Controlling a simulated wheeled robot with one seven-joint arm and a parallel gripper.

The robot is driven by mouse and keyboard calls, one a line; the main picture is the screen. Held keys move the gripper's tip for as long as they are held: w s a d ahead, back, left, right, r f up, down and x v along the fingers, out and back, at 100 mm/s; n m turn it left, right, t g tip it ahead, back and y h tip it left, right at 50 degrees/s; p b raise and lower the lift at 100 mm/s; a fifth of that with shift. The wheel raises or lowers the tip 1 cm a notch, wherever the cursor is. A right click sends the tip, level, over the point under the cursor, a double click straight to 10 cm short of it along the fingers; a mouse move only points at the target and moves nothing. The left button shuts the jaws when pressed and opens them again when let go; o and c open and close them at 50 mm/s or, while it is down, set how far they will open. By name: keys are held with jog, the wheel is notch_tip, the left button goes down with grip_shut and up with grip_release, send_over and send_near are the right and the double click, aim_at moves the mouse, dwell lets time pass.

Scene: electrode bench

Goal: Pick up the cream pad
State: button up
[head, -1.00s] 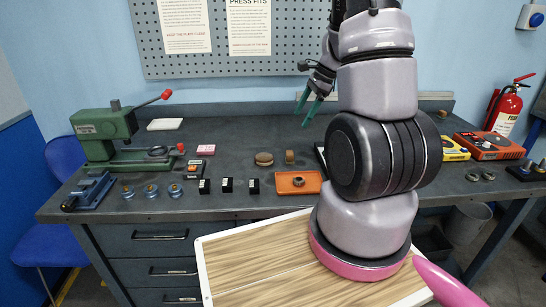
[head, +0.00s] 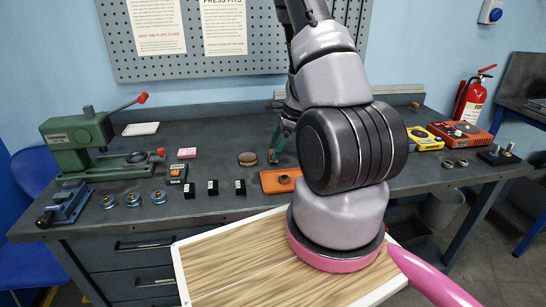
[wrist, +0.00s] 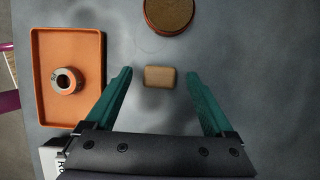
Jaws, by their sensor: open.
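The pad (wrist: 160,77) looks tan to cream and shows as a small rounded rectangle on the grey bench in the wrist view. My gripper (wrist: 159,73) is open, with one green finger on each side of the pad and a gap on both sides. The fingertips are about level with the pad in that view; their exact height above the bench is hard to tell. In the head view my gripper (head: 276,143) points down at the bench, partly behind my arm, and mostly hides the pad.
A round brown-topped disc (wrist: 171,12) lies just beyond the pad. An orange tray (wrist: 60,109) holding a small ring is to the left in the wrist view. A green press (head: 80,143), a blue vise (head: 65,204) and small black blocks stand farther left on the bench.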

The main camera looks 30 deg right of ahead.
aim_at(273, 151)
jog(key=shift+x, duration=0.9)
jog(key=shift+c, duration=0.3)
grip_shut()
notch_tip(273, 151, up, 10)
jog(key=shift+r, duration=0.1)
jog(key=c, duration=0.6)
grip_release()
jog(key=c, duration=0.6)
